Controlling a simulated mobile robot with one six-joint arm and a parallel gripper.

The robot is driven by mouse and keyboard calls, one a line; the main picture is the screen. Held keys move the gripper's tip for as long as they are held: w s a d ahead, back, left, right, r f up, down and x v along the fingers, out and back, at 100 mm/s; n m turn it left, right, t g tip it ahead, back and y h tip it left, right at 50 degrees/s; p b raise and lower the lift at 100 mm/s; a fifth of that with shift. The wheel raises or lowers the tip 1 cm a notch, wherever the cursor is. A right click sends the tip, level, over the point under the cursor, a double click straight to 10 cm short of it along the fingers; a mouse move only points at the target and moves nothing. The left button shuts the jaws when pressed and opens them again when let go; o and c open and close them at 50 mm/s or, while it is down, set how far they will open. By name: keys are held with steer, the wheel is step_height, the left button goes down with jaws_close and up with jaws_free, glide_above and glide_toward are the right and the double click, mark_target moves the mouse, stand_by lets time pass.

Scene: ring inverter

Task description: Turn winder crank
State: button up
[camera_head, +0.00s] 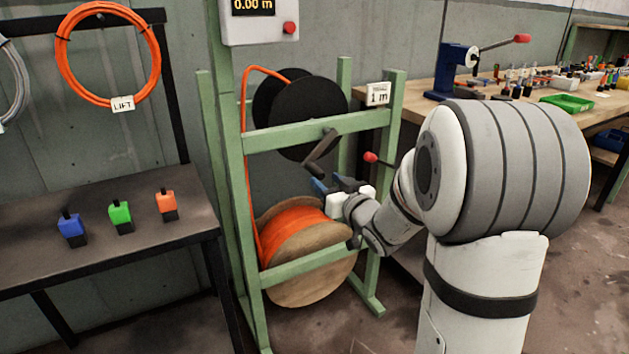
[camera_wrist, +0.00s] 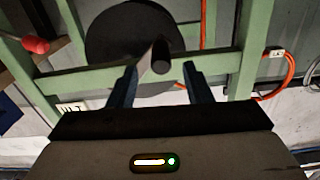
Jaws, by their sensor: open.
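The winder is a green frame (camera_head: 300,137) with a black reel (camera_head: 318,92) at the top. Its dark crank (camera_head: 320,152) hangs from the front crossbar, angled down to the left in the head view. My gripper (camera_head: 331,183) is open, just below and in front of the crank. In the wrist view my gripper (camera_wrist: 160,70) has its two blue fingers spread on either side of the crank handle's dark round end (camera_wrist: 161,58). The fingers look apart from the handle; depth is hard to judge. A display box (camera_head: 262,20) above reads 0.00 m.
An orange cable spool (camera_head: 300,235) sits low in the frame, with cable running up to the reel. A dark table (camera_head: 100,270) stands left, a wooden workbench (camera_head: 415,92) right.

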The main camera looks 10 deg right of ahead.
mark_target(315, 170)
steer(key=b+x, duration=0.1)
steer(key=x, duration=0.6)
steer(key=shift+w, duration=0.1)
steer(key=shift+c, duration=0.2)
jaws_close()
